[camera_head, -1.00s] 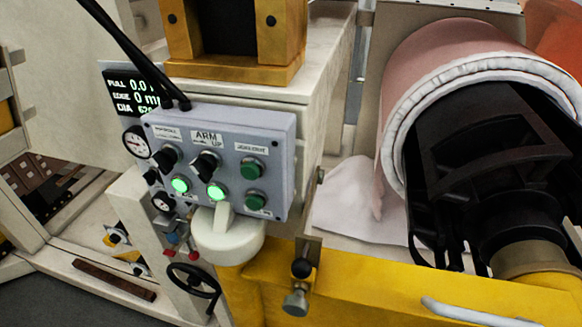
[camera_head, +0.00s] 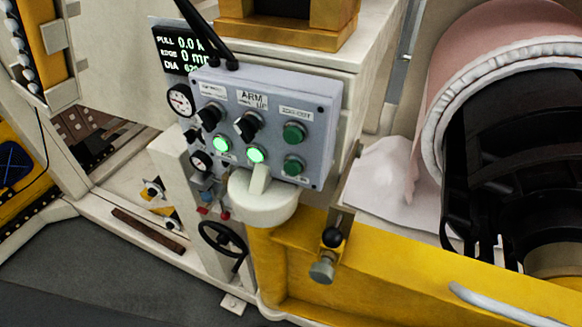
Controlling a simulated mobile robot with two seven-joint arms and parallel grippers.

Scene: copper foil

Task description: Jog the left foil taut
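A copper-pink foil roll (camera_head: 475,50) with a white layered edge sits on a black core or chuck (camera_head: 500,170) at the right. A pale loose sheet (camera_head: 390,178) hangs below the roll. A grey control box (camera_head: 262,125) stands at the centre, with two lit green buttons (camera_head: 221,145), two dark green buttons (camera_head: 294,133) and two black selector knobs (camera_head: 248,125). One label reads "ARM UP". A black display (camera_head: 180,50) shows PULL 0.0, EDGE 0 and a DIA value that is partly cut off. Neither of my grippers is in view.
Dark floor (camera_head: 90,270) at the lower left is clear.

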